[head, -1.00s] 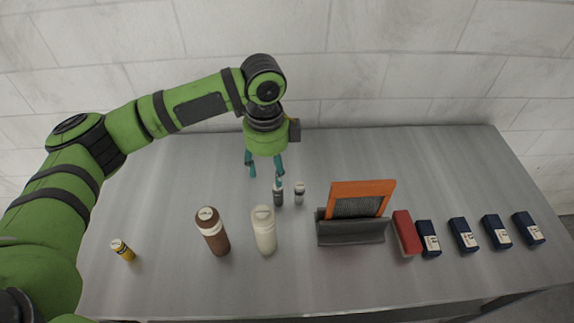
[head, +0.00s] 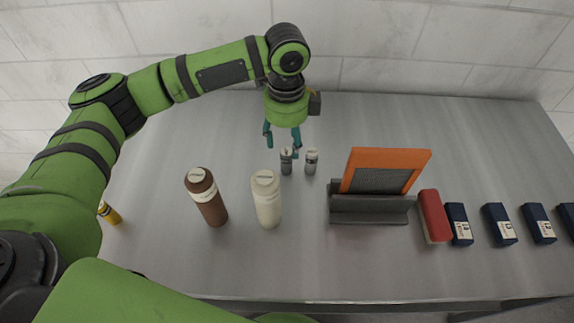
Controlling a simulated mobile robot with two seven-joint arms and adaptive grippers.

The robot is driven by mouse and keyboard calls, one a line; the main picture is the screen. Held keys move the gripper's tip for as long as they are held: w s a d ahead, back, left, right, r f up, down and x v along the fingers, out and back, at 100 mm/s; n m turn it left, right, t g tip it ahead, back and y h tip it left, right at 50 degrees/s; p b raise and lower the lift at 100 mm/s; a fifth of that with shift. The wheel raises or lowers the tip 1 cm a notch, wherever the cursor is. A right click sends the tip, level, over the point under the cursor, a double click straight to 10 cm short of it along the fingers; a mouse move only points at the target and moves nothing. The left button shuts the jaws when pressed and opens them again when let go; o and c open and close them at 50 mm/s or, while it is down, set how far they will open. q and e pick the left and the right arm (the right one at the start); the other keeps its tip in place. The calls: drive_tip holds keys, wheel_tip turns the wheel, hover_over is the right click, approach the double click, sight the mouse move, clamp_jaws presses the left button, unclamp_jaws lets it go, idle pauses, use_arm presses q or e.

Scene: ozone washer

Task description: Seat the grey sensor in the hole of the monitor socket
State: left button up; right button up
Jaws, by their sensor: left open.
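Two small upright cylinders stand close together at mid-table: a darker grey one (head: 286,162) and a paler grey one with a whitish top (head: 311,163). Either could be the grey sensor; I cannot tell which. My left gripper (head: 282,144) is open and points down, with its teal fingers just behind and above the darker cylinder. Nothing shows between the fingers, and contact cannot be judged. No socket with a visible hole can be made out. My right gripper is out of view.
A brown bottle (head: 207,198) and a cream bottle (head: 267,200) stand in front. An orange-framed panel (head: 386,160) sits in a dark grey stand (head: 371,205). A red block (head: 433,216) and several navy boxes (head: 499,224) line the right. A yellow cylinder (head: 111,214) is left.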

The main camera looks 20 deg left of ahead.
sight(286, 152)
use_arm(q)
drive_tip(key=shift+s+f+p, duration=0.1)
drive_tip(key=shift+f+p, duration=0.4)
drive_tip(key=shift+f, duration=0.15)
drive_tip(key=f, duration=0.1)
drive_tip(key=f+p, duration=0.1)
drive_tip(key=f, duration=0.2)
drive_tip(key=shift+w+f+p, duration=0.25)
drive_tip(key=shift+f+p, duration=0.05)
drive_tip(key=shift+f, duration=0.1)
clamp_jaws()
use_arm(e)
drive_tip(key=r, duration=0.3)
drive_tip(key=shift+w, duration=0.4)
